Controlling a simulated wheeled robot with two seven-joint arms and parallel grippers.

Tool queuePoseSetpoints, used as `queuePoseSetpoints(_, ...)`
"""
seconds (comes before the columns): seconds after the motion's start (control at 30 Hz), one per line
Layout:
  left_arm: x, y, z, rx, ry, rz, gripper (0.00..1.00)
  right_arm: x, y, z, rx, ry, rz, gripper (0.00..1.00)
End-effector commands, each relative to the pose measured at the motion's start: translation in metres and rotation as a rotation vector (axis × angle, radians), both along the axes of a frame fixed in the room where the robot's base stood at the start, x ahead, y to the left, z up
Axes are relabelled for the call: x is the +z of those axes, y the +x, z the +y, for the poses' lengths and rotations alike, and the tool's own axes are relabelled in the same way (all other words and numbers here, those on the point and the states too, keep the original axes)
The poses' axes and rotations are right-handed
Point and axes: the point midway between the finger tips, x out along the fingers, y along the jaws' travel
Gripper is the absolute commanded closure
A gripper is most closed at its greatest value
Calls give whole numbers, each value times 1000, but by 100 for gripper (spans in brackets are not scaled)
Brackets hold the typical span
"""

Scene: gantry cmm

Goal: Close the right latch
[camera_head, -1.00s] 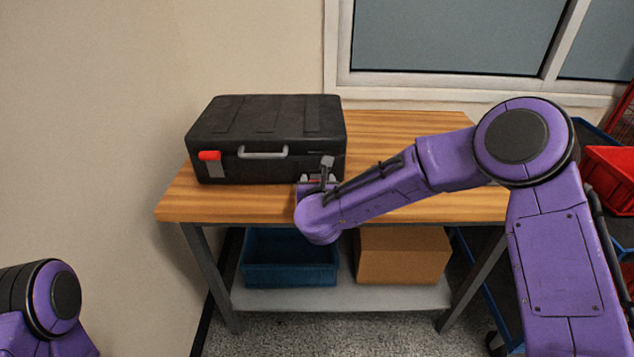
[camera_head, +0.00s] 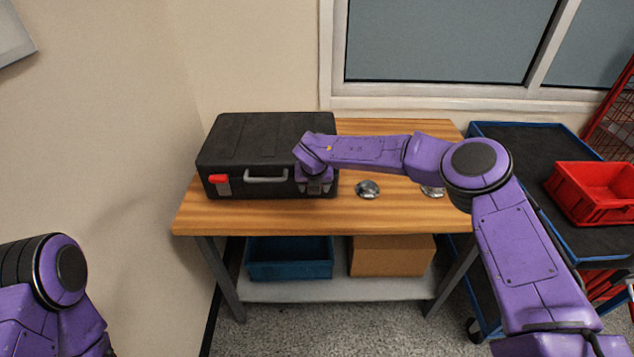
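A black case (camera_head: 262,140), its lid down, stands on the left part of the wooden table. Its grey handle (camera_head: 266,178) is on the front. The left latch, with a red tab (camera_head: 217,179) over a grey plate, shows at the front left. My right gripper (camera_head: 315,187) is at the case's front right corner, where my wrist and gripper hide the right latch. I cannot tell whether its fingers are open or touch the latch. My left arm shows only in part at the lower left; its gripper is out of view.
The wooden table (camera_head: 270,220) has two shiny metal things, one (camera_head: 368,189) right of the case and one (camera_head: 431,191) by my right arm. A blue bin (camera_head: 289,262) and a cardboard box (camera_head: 392,257) sit below. A cart with a red bin (camera_head: 592,190) stands right.

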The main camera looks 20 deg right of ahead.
Motion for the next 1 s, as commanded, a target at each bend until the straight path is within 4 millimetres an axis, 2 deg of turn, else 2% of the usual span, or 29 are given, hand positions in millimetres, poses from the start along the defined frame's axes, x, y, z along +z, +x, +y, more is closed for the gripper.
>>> queuePoseSetpoints(0.33, 7, 0, 0, 0, 0, 0, 19, 2, 4, -3, -4, 29, 103, 95)
queuePoseSetpoints(0.8, 7, 0, 0, 0, 0, 0, 19, 2, 4, -5, -1, 30, 113, 95)
queuePoseSetpoints(0.83, 7, 0, 0, 0, 0, 0, 19, 2, 4, -5, -1, 30, 113, 34)
queuePoseSetpoints(0.87, 7, 0, 0, 0, 0, 0, 19, 2, 4, -5, -1, 30, 113, 24)
queuePoseSetpoints(0.9, 7, 0, 0, 0, 0, 0, 19, 2, 4, -5, -2, 30, 113, 19)
queuePoseSetpoints(1.0, 7, 0, 0, 0, 0, 0, 19, 2, 4, -6, -4, 30, 113, 19)
